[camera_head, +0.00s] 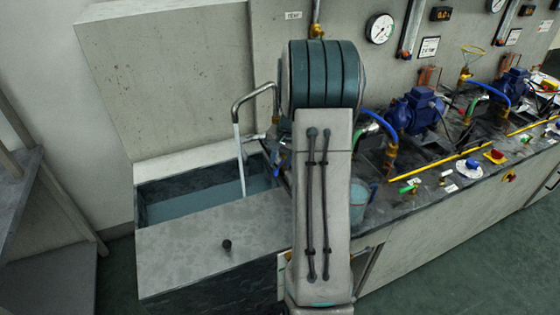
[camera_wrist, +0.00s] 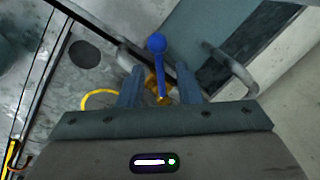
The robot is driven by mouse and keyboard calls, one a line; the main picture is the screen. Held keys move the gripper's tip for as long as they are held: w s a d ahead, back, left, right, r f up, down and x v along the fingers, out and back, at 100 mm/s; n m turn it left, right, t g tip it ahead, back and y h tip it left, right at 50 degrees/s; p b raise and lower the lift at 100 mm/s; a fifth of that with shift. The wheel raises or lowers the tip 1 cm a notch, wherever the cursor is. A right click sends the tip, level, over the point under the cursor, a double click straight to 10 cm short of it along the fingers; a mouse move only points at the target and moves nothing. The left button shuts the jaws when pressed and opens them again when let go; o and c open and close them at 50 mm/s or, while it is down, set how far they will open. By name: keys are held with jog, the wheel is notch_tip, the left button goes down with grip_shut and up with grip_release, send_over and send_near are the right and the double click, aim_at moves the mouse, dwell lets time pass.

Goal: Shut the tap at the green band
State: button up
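A tap with a blue, ball-ended lever (camera_wrist: 157,45) and a brass body (camera_wrist: 162,99) shows in the wrist view. My gripper (camera_wrist: 160,76) is open, with one finger on either side of the lever. I cannot tell whether the fingers touch it. In the head view, a metal spout (camera_head: 252,94) pours a stream of water (camera_head: 240,160) into the sink (camera_head: 158,172). A little blue shows beside the sink (camera_head: 278,166), but my arm hides most of the tap and gripper there. I see no green band on this tap in either view.
Blue pumps (camera_head: 414,108) with hoses, some green, line the bench to the right. Small valves and coloured parts lie along its front. A pressure gauge (camera_head: 379,28) hangs on the wall. A shelf (camera_head: 20,190) stands at far left.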

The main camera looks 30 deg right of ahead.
notch_tip(320, 180, up, 14)
jog(key=s+d, duration=0.1)
jog(key=s, duration=0.1)
jog(key=shift+s+d+f, duration=0.15)
jog(key=shift+d+f, duration=0.1)
dwell(0.6)
jog(key=s+a+r+n, duration=0.2)
jog(key=s+a+n, duration=0.15)
jog(key=a, duration=0.75)
jog(key=s+a+f+n, duration=0.2)
jog(key=s+a+n, duration=0.1)
jog(key=s+a, duration=0.4)
jog(key=s+a+f+n+t+h, duration=0.1)
jog(key=s+a+f+n, duration=0.1)
jog(key=s+a+n, duration=0.2)
jog(key=s+a, duration=0.3)
jog(key=s, duration=0.3)
dwell(3.5)
